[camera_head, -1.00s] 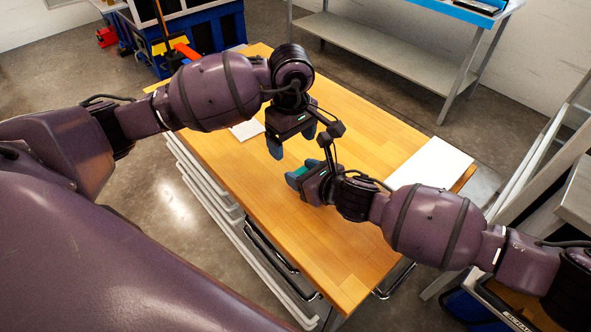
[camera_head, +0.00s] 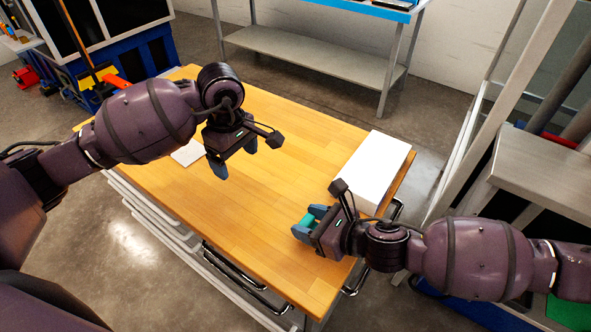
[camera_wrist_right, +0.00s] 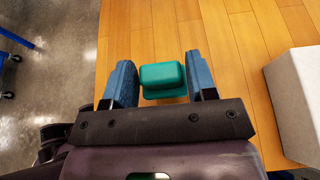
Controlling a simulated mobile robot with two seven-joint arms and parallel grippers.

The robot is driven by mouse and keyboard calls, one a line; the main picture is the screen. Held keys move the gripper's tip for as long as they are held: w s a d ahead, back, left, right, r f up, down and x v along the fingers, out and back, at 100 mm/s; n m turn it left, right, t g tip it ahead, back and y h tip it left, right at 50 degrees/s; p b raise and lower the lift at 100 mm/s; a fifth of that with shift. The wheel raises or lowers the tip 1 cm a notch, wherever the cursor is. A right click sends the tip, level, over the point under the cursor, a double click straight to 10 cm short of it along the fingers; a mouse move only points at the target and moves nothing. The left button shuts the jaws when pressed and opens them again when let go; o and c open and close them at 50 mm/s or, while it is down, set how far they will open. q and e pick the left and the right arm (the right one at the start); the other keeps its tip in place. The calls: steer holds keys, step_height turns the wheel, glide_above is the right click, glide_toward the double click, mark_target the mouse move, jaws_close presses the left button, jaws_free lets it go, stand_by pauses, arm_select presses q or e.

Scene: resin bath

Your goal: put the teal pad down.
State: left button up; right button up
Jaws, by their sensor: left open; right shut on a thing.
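The teal pad (camera_head: 308,220) is a small rounded block between the blue fingers of my right gripper (camera_head: 306,224). In the right wrist view the pad (camera_wrist_right: 163,79) sits between the two fingertips of my right gripper (camera_wrist_right: 162,82), over the wooden table (camera_wrist_right: 225,25). The gripper is shut on it. The pad's height above the table is hard to tell. My left gripper (camera_head: 234,162) is open and empty above the left part of the table (camera_head: 262,195).
A white block (camera_head: 372,170) stands on the table's right side, close to my right gripper. A flat pale sheet (camera_head: 188,152) lies at the left edge. The middle of the table is clear. A metal shelf (camera_head: 310,60) stands behind.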

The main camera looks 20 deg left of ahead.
steer(key=shift+w+a+r, duration=0.1)
steer(key=shift+r, duration=0.05)
steer(key=shift+w+a, duration=0.1)
steer(key=shift+a, duration=0.2)
steer(key=w+a, duration=0.2)
steer(key=a, duration=0.3)
steer(key=w+a, duration=0.1)
steer(key=a, duration=0.4)
steer(key=w+a, duration=0.2)
steer(key=a, duration=0.4)
steer(key=shift+w, duration=0.3)
steer(key=shift+a+f, duration=0.1)
steer(key=shift+f, duration=1.65)
steer(key=shift+f, duration=0.2)
steer(key=o, duration=1)
steer(key=shift+c, duration=0.2)
steer(key=shift+r, duration=0.15)
steer(key=v, duration=1.2)
steer(key=shift+w, duration=0.1)
